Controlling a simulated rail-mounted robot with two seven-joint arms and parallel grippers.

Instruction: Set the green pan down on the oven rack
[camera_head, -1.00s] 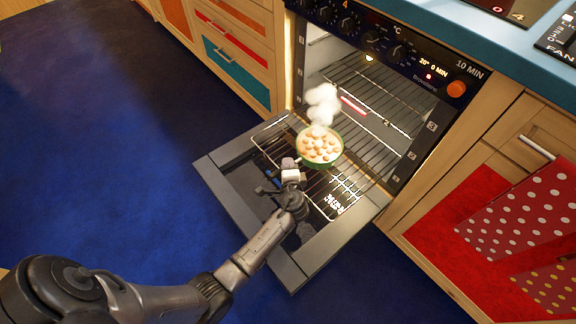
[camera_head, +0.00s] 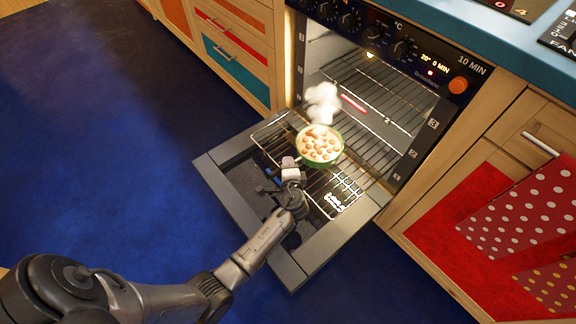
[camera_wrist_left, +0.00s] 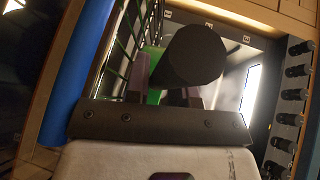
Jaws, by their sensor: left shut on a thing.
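The green pan (camera_head: 322,165) holds round orange-brown food and shows over the pulled-out part of the oven rack (camera_head: 272,129). White steam rises beside it. I cannot tell whether the pan touches the wires. My left gripper (camera_head: 290,165) is at the near side of the pan, shut on its handle. In the left wrist view a dark round handle end (camera_wrist_left: 194,55) hides much of the pan, and a bit of green (camera_wrist_left: 154,96) shows beside it between the fingers. My right gripper is not in view.
The oven door (camera_head: 330,245) is folded down below the rack. The lit oven cavity (camera_head: 385,85) stands open behind the pan. Drawers (camera_head: 237,68) stand at the left, and a dotted red towel (camera_head: 520,212) hangs at the right. Blue floor lies open at the left.

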